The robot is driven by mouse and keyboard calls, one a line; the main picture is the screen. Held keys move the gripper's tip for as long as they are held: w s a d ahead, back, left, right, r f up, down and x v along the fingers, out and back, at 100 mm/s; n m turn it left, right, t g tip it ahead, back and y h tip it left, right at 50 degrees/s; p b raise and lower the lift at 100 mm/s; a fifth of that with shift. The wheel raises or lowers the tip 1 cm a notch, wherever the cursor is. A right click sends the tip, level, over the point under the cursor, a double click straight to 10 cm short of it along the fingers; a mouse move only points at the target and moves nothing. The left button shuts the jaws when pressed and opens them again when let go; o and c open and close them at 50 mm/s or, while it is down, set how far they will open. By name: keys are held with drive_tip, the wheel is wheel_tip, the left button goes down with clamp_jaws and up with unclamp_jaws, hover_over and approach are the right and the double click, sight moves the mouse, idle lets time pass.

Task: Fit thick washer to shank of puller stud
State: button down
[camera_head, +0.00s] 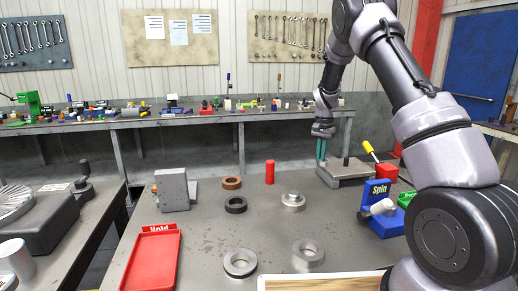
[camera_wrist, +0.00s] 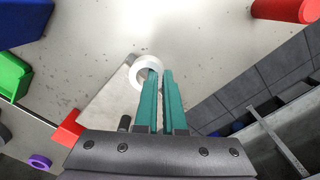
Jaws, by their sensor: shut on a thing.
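My gripper (camera_head: 321,150) is at the far right of the bench, pointing down beside a grey block-like fixture (camera_head: 350,170). In the wrist view its two teal fingers (camera_wrist: 160,74) are close together, shut on a pale thick washer (camera_wrist: 136,69) by one side of its ring. The washer's hole faces the camera; fingertips partly cover its right edge. A dark upright peg (camera_head: 346,159) stands on the fixture, apparently the puller stud's shank; it shows near the gripper body in the wrist view (camera_wrist: 125,122). The washer is apart from this peg. The washer cannot be made out in the head view.
A red cylinder (camera_head: 270,172) stands left of the fixture. Several rings, including a black one (camera_head: 235,204), and a red tray (camera_head: 152,260) lie leftward.

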drive_tip(key=s+d+n, duration=0.3)
drive_tip(key=s+n, duration=0.5)
drive_tip(key=s, duration=0.1)
drive_tip(key=m, duration=1.6)
hover_over(300, 178)
drive_tip(key=shift+w, duration=0.1)
drive_tip(key=shift+f, duration=4.85)
